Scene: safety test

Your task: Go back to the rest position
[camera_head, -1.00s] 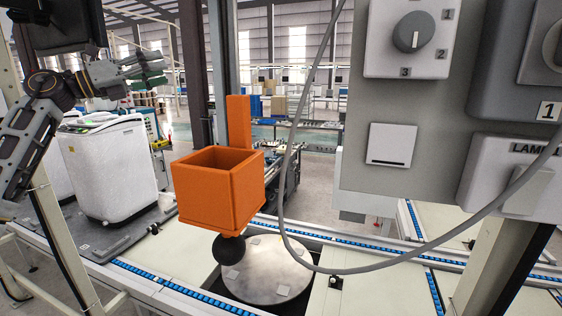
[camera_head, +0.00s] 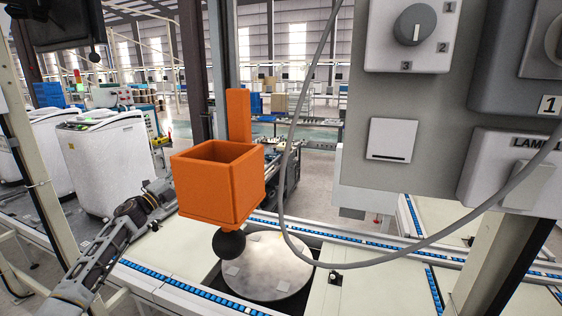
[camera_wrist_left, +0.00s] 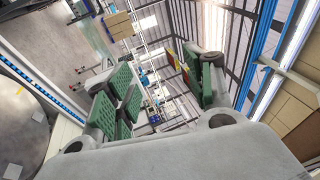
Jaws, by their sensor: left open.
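My left arm comes in from the lower left of the head view, and its front end lies beside the left side of the orange box (camera_head: 218,185). The fingers are not clear there and may be hidden behind the box. In the left wrist view, my left gripper (camera_wrist_left: 163,88) is open, with its green-padded fingers apart and nothing between them. My right gripper is in neither view.
A grey panel with a knob (camera_head: 416,25), a white switch plate (camera_head: 392,139) and a lamp switch box (camera_head: 515,172) stands at the right. A grey cable (camera_head: 290,165) hangs before it. A round metal plate (camera_head: 268,270) is below the box. White machines (camera_head: 105,165) stand left.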

